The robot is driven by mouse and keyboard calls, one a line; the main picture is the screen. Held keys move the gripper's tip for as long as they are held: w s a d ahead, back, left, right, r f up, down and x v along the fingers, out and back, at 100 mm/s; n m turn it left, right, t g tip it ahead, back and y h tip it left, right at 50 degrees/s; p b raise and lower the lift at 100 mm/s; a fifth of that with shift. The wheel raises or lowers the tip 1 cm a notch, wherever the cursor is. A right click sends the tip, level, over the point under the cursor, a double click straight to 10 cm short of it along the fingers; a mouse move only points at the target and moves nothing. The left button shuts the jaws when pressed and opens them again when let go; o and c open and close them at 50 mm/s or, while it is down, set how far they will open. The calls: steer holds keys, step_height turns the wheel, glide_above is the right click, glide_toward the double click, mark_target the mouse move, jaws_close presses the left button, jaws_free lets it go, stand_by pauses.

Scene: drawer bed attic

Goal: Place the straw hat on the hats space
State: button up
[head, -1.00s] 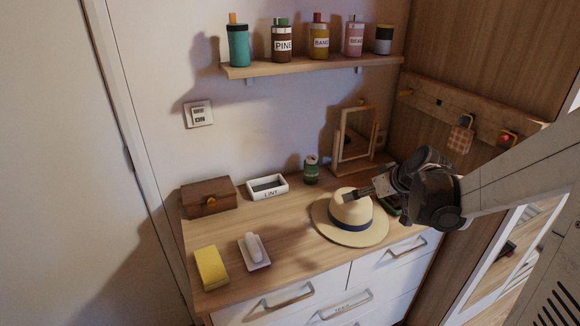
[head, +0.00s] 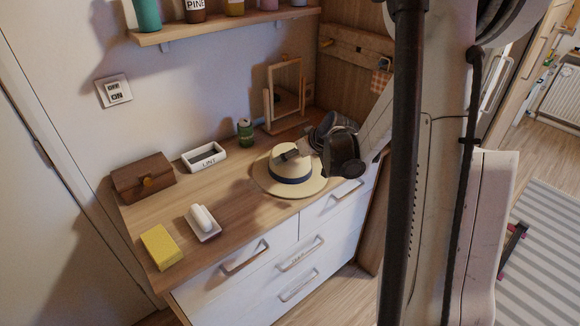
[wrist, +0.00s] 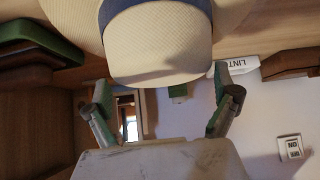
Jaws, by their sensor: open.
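The straw hat (head: 289,185), cream with a dark blue band, lies brim down on the right part of the wooden dresser top (head: 190,190). My gripper (head: 287,155) is at the top of the hat's crown, coming from the right. In the wrist view the hat's crown (wrist: 160,45) fills the top middle, just beyond and between the spread fingers of my gripper (wrist: 163,103). The fingers are open with nothing held. Whether a finger touches the crown cannot be told. I cannot identify a marked hats space in these views.
A green can (head: 245,132), a framed mirror (head: 269,105) and a white LINT tray (head: 205,158) stand behind the hat. A peg rail (head: 350,50) is on the wooden wall.

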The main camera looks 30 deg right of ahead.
steer(key=shift+x, duration=2.75)
steer(key=shift+a, duration=0.15)
steer(key=shift+c, duration=0.2)
steer(key=c, duration=1.2)
steer(key=shift+r, duration=0.25)
